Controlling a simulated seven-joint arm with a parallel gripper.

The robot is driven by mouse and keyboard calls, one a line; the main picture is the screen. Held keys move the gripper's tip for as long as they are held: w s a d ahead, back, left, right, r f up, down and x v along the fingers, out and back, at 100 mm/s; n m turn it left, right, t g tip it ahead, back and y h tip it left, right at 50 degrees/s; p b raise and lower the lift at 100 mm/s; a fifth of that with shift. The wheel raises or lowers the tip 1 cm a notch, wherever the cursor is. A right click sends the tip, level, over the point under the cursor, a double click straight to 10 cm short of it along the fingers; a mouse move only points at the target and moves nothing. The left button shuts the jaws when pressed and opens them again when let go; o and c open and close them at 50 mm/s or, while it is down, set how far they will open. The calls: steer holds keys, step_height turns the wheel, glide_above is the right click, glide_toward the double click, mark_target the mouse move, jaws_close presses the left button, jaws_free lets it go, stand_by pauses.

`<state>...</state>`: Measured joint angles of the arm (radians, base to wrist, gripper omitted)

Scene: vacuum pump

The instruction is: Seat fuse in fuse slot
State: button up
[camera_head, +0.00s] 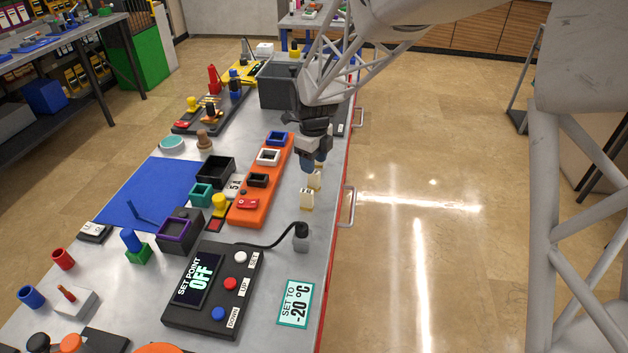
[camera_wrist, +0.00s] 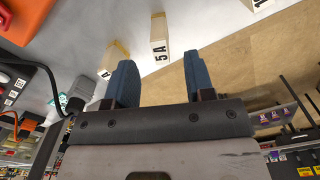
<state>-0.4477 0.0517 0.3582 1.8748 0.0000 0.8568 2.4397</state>
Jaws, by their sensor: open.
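Several small pale fuses with tan ends stand in a row along the right edge of the table. The nearest fuse (camera_head: 306,199) and the one behind it (camera_head: 314,180) show clearly. In the wrist view, a fuse marked "5 A" (camera_wrist: 160,40) lies beyond my fingertips, with another fuse (camera_wrist: 114,62) to its left. My gripper (camera_head: 309,160) is pointing down over the row's far end, open and empty; its two blue fingers (camera_wrist: 158,75) are apart. The orange panel (camera_head: 247,213) holds blue, white and black sockets; a "5 A" label (camera_head: 235,185) stands beside the black socket (camera_head: 258,180).
A black control box (camera_head: 213,290) reading "OFF" stands nearer, its cable running to a plug (camera_head: 301,236) near the table's right edge. A grey bin (camera_head: 281,88) stands behind. Bare tabletop lies between the orange panel and the fuses.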

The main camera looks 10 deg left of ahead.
mark_target(314, 180)
steer(key=shift+f, duration=2.4)
steer(key=shift+c, duration=0.3)
jaws_close()
